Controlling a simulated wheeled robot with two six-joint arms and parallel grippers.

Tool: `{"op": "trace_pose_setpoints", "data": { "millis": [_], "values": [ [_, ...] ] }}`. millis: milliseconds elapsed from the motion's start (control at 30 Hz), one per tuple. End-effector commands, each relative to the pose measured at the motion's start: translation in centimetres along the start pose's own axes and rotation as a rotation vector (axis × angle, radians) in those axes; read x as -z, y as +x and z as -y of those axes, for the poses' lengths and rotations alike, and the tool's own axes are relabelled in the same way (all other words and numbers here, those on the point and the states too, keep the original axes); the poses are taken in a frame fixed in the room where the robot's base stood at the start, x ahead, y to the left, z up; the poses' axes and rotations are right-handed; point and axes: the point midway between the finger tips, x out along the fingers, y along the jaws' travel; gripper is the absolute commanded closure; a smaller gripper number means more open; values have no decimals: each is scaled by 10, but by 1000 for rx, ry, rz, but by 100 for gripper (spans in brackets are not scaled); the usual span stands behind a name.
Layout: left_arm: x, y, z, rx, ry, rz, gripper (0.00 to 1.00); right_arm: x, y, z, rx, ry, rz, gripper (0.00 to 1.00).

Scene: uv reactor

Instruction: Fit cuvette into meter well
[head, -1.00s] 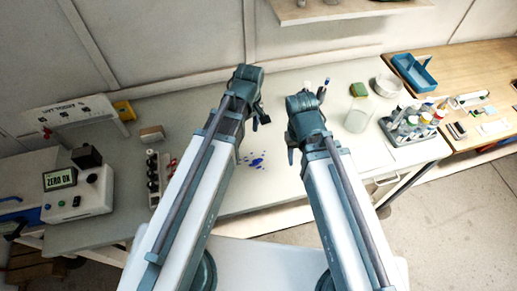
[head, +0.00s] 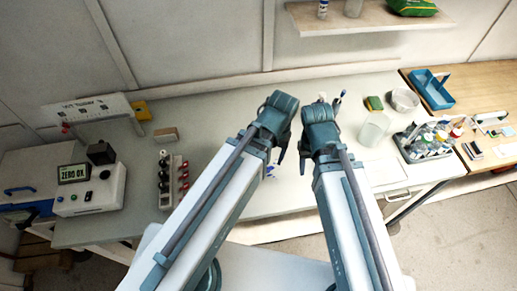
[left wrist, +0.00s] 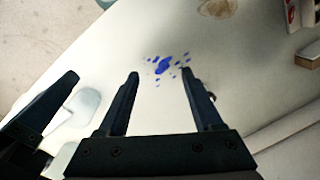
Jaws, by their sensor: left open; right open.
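The meter (head: 88,188), a white box with a "ZERO OK" screen (head: 74,173), stands at the left end of the bench. A dark block (head: 101,153) sits on its top; I cannot see into a well. I cannot pick out the cuvette for certain; a rack (head: 173,182) of dark and red-topped items stands right of the meter. My left gripper (left wrist: 160,75) is open and empty above the bench, over blue spots, well right of the meter. My right gripper (head: 303,160) is beside it, open, with its fingers mostly hidden.
A tan block (head: 165,134) and a yellow item (head: 141,110) lie behind the rack. A shelf (head: 370,18) hangs above. The bench between rack and arms is clear.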

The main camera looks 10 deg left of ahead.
Motion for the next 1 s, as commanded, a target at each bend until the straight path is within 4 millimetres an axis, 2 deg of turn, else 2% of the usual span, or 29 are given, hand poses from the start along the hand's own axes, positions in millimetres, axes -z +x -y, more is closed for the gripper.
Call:
{"op": "trace_pose_setpoints", "data": {
  "millis": [33,300,600,800,1000],
  "values": [
    [14,-4,7,-7,-104,0,33,0,-4,0,0,1,0,50],
    [65,-11,50,-48,-746,8,33,-1,-14,-1,1,3,0,50],
    [108,-17,102,-86,-1370,31,33,-1,-23,-2,1,5,0,50],
    [119,-18,120,-98,-1579,43,33,-2,-25,-2,1,6,0,50],
    [120,-18,124,-100,-1624,45,33,-2,-25,-2,1,6,0,50]
  ]
}}
